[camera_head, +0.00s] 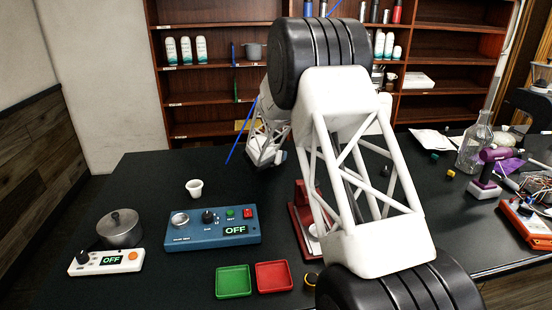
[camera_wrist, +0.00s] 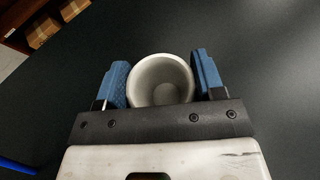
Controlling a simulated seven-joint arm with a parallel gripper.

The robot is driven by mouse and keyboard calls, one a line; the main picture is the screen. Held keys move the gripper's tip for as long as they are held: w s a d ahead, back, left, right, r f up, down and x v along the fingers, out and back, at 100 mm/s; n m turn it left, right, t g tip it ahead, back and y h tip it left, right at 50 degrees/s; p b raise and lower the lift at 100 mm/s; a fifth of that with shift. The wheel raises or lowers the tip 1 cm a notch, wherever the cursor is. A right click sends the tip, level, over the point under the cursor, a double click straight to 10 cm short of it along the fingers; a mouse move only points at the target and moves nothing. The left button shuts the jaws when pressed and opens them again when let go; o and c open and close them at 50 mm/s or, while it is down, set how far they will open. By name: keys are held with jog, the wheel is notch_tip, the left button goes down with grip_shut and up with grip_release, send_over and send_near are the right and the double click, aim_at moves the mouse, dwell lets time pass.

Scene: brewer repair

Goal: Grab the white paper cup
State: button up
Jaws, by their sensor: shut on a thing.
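A white cup (camera_wrist: 160,80) sits between the two blue finger pads of my gripper (camera_wrist: 160,75) in the wrist view. The pads press on its left and right sides, and its round open mouth faces the camera.
A blue control box (camera_head: 213,226), a white heater unit (camera_head: 106,262), a metal pot (camera_head: 119,228), a green tray (camera_head: 233,281) and a red tray (camera_head: 274,276) are on the table's left half. A red stand (camera_head: 300,225) is partly behind my arm. A wooden shelf (camera_head: 205,98) rises behind the table.

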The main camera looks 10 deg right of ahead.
jog(key=shift+r, duration=0.15)
jog(key=shift+r, duration=0.6)
notch_tip(320, 180, up, 2)
jog(key=shift+r, duration=0.1)
jog(key=s, duration=0.5)
jog(key=s+r, duration=0.1)
jog(key=s, duration=1)
jog(key=shift+r, duration=0.15)
